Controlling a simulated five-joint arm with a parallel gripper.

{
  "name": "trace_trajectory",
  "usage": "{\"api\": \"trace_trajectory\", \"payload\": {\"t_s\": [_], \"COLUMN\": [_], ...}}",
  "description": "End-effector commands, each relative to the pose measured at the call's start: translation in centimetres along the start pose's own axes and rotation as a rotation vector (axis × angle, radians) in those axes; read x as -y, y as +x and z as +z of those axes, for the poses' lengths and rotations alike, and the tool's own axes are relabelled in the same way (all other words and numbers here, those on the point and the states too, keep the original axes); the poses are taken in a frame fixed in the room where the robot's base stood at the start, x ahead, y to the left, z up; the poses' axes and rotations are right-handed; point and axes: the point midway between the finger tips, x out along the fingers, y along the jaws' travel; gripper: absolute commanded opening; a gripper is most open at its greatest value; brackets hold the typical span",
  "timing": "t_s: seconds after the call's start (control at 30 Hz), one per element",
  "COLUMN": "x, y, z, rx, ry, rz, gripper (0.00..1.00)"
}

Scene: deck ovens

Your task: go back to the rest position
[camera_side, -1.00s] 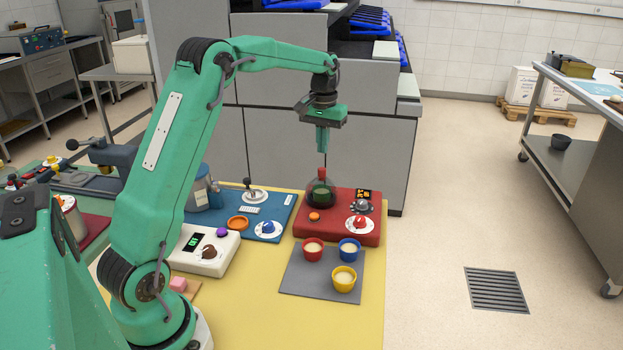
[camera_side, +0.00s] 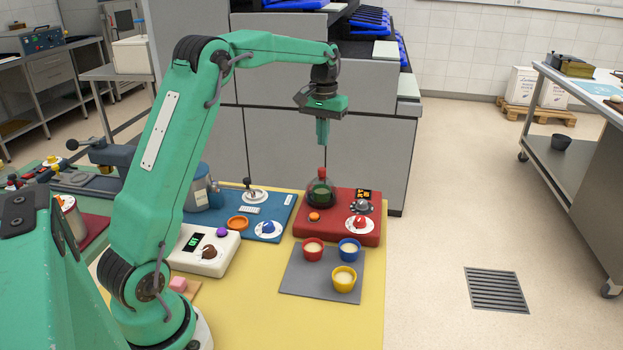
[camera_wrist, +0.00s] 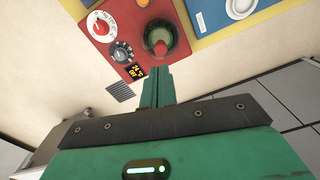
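My gripper (camera_side: 322,131) hangs in the air, pointing down, above the back of the red unit (camera_side: 310,232). Its two green fingers are together with nothing between them; the wrist view also shows the fingers (camera_wrist: 157,86) side by side. The red unit carries a dark dome with a red knob (camera_side: 321,188), which stands apart from and below the fingertips. In the wrist view the red knob (camera_wrist: 160,47) shows just beyond the fingertips.
A grey mat (camera_side: 300,282) holds a red cup (camera_side: 313,250), a blue cup (camera_side: 349,250) and a yellow cup (camera_side: 344,279). A blue unit (camera_side: 285,215) and a white unit (camera_side: 218,261) stand left. Grey ovens (camera_side: 370,150) stand behind. The air around my gripper is clear.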

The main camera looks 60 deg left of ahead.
Motion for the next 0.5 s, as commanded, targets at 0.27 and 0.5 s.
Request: {"api": "trace_trajectory", "payload": {"t_s": [0.27,0.5], "x": [-1.4,-3.1], "y": [-2.3,-5.0], "z": [2.5,6.9], "rx": [-0.042,-0.105], "ry": [0.044,0.114], "rz": [0.006,0.018], "gripper": [0.00,0.00]}}
